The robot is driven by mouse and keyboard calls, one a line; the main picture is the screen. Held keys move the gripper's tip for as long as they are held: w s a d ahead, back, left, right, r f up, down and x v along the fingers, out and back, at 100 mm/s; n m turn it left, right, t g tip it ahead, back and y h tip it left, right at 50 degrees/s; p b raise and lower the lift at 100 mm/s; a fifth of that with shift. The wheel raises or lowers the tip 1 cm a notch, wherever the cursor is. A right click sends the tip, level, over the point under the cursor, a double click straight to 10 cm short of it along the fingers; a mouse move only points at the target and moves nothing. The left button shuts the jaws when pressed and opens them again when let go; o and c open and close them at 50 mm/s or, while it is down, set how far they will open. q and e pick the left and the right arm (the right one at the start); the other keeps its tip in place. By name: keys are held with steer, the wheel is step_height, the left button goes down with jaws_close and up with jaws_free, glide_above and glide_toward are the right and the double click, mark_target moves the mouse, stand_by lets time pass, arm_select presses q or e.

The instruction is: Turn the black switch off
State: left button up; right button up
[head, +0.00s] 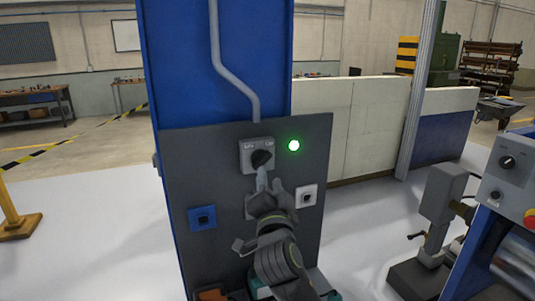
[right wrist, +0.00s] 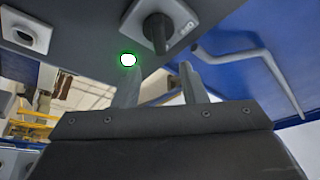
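The black switch (head: 262,159) is a rotary knob on a grey box (head: 246,148) on the dark panel (head: 187,165). Its end labels are too small to read surely. A green lamp (head: 294,146) glows to its right. My right gripper (head: 269,180) is just below the knob, its fingers pointing up at it. In the right wrist view the knob (right wrist: 157,32) is just beyond the fingertips, roughly in line with the gap between them. The fingers (right wrist: 160,78) are apart with nothing between them. Contact with the knob cannot be told. My left gripper is not in view.
A blue socket (head: 202,218) and a white socket (head: 307,195) sit lower on the panel. A grey conduit (head: 222,70) runs down to the switch box. A machine with knobs and a red button (head: 530,218) stands at the right.

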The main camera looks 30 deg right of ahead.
mark_target(268, 159)
steer(key=p+x, duration=0.2)
steer(key=x, duration=0.6)
jaws_close()
